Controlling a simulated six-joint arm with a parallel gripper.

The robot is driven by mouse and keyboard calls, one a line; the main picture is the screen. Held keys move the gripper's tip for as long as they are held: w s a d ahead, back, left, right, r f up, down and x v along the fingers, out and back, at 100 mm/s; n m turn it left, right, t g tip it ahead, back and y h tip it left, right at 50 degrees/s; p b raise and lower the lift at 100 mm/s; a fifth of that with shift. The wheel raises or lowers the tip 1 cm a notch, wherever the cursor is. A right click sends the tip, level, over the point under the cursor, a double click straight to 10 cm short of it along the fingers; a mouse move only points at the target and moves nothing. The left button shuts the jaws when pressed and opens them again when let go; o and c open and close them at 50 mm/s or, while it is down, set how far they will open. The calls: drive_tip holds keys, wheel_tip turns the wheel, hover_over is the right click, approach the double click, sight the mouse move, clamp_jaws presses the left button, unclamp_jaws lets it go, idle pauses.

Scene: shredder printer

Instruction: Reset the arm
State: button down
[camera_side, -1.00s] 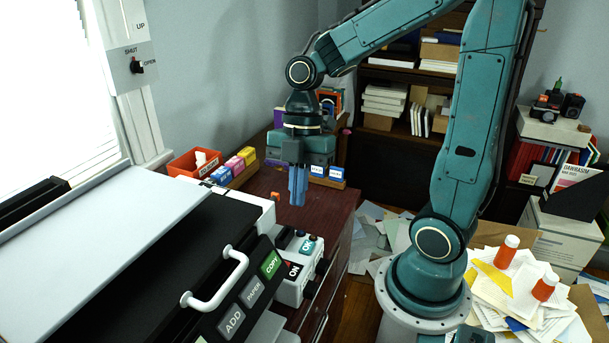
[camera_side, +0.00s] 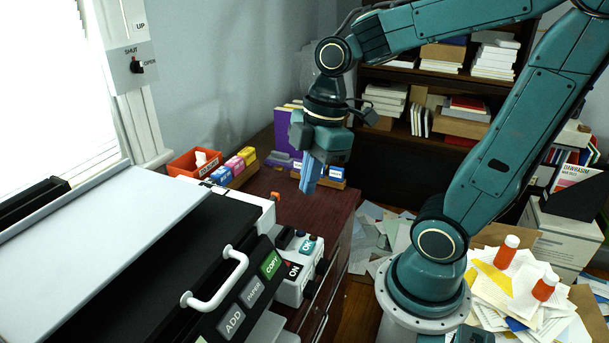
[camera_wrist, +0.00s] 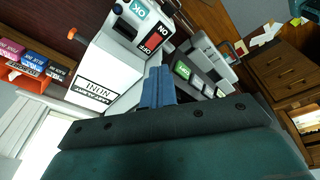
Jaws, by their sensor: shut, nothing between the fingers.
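My gripper (camera_side: 310,174) hangs over the dark red wooden desk in the side view, its blue fingers pointing down and slightly tilted. The fingers are together with nothing between them. In the wrist view the blue fingers (camera_wrist: 157,87) show in front of the white machine (camera_wrist: 105,75) with OK and OFF/ON labels. My gripper is apart from everything in the side view, above and behind the small white ON/OK control box (camera_side: 298,270).
A black copier (camera_side: 150,270) with a white handle (camera_side: 215,280) and COPY, PAPER and ADD buttons fills the left front. An orange bin (camera_side: 192,165) and coloured boxes (camera_side: 235,165) stand at the desk's back.

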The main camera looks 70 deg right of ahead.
drive_tip(key=s+r+m+t+h, duration=0.1)
drive_tip(key=s+r+m+t, duration=0.3)
drive_tip(key=m, duration=0.7)
drive_tip(key=shift+s+d+r+h, duration=0.15)
drive_tip(key=shift+s+d+h, duration=0.15)
drive_tip(key=shift+s+d, duration=0.15)
